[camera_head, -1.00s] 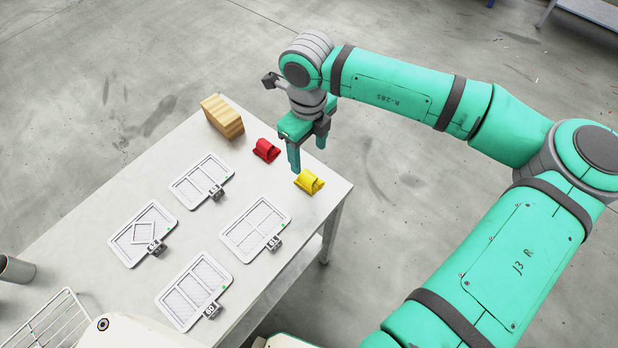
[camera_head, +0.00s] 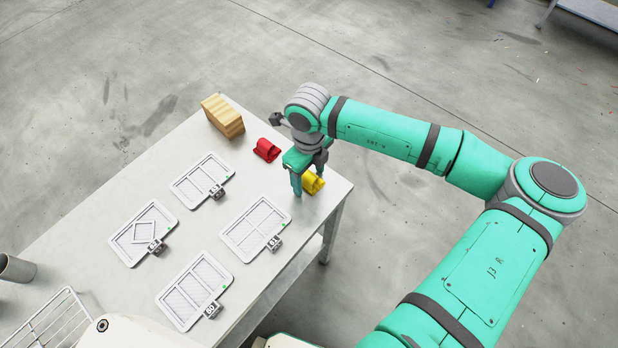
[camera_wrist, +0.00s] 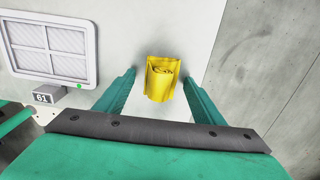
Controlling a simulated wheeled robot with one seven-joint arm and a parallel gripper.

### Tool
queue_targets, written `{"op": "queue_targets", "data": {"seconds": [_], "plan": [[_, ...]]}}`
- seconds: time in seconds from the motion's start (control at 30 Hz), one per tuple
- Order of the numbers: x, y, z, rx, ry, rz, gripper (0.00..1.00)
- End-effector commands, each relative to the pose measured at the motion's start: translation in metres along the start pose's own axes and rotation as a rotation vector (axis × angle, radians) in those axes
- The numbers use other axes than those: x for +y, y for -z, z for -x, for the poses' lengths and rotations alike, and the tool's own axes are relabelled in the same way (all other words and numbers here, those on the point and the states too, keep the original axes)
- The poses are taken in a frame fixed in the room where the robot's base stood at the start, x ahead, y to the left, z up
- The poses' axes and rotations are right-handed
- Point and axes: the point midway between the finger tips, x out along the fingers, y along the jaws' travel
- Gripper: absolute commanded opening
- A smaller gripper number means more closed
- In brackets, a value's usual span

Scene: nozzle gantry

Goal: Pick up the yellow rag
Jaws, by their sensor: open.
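The yellow rag (camera_head: 314,183) is a folded bundle on the table near its right corner, partly behind my gripper in the head view. My gripper (camera_head: 307,185) is low over the table at the rag, fingers pointing down. In the wrist view the rag (camera_wrist: 161,78) lies between and a little beyond the tips of my open gripper (camera_wrist: 159,75), with a gap on each side. Nothing is held. I cannot tell the exact height of the fingertips above the table.
A red rag (camera_head: 266,149) and a wooden block (camera_head: 222,116) stand along the far edge of the table (camera_head: 180,268). Several white framed trays with numbered tags lie left, the nearest being tray 61 (camera_head: 257,228). A wire rack (camera_head: 52,325) and a metal cup (camera_head: 15,268) are at lower left.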

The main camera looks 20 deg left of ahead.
Motion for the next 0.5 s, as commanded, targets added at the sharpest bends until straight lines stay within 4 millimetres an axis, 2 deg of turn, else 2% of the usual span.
{"op": "queue_targets", "data": {"seconds": [0.13, 0.17, 0.33, 0.5], "plan": [[-0.0005, 0.0004, 0.0002, 0.0, 0.0, -0.001, 0.62], [-0.0005, 0.0004, 0.0002, 0.0, 0.0, -0.001, 0.58], [-0.0003, 0.0001, 0.0004, 0.0, 0.0, 0.0, 0.18], [-0.0001, -0.0002, 0.0005, 0.0, 0.001, 0.001, 0.18]]}}
